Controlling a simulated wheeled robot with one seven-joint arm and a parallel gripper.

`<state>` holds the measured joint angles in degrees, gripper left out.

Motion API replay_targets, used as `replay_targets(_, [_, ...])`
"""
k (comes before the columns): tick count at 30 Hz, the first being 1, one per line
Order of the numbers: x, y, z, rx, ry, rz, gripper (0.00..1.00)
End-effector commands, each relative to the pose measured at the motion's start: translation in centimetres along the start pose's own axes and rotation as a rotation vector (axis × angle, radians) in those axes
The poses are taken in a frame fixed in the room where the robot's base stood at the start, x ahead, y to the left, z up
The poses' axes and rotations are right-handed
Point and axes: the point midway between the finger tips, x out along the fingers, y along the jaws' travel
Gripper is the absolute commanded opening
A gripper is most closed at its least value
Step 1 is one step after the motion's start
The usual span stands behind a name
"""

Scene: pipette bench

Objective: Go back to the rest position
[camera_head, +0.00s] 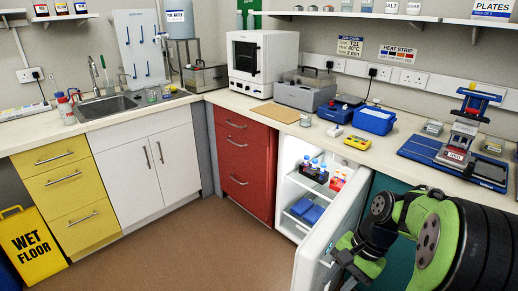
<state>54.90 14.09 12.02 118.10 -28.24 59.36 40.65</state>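My green and black arm comes in from the lower right and bends down toward the open fridge door. My gripper (334,264) is low in the frame, at the right of the white fridge door (318,245). It is small and dark here, and partly cut off by the bottom edge. I cannot tell whether its fingers are open or shut, or whether they touch the door.
The open fridge (287,224) holds racks of coloured-cap bottles and blue boxes. The counter above carries a blue box (374,120), a heat-sealing press (455,150) and a yellow device (357,142). A yellow wet-floor sign (32,245) stands left. The middle floor (190,255) is clear.

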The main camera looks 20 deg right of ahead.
Motion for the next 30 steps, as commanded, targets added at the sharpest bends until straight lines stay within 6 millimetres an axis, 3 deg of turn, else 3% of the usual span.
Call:
replay_targets(1, [-0.7, -1.3, 2.5, -0.124, 0.077, 0.045, 0.31])
replay_targets(3, [-1.4, -2.2, 5.6, -0.294, 0.179, 0.092, 0.31])
replay_targets(6, [-2.3, -2.6, 9.6, -0.517, 0.307, 0.128, 0.31])
replay_targets(12, [-3.5, -1.4, 14.6, -0.848, 0.487, 0.134, 0.31])
replay_targets(19, [-4.0, 0.8, 17.6, -1.134, 0.63, 0.089, 0.31])
replay_targets(30, [-13.3, -1.4, 20.5, -1.118, 0.622, 0.097, 0.31])
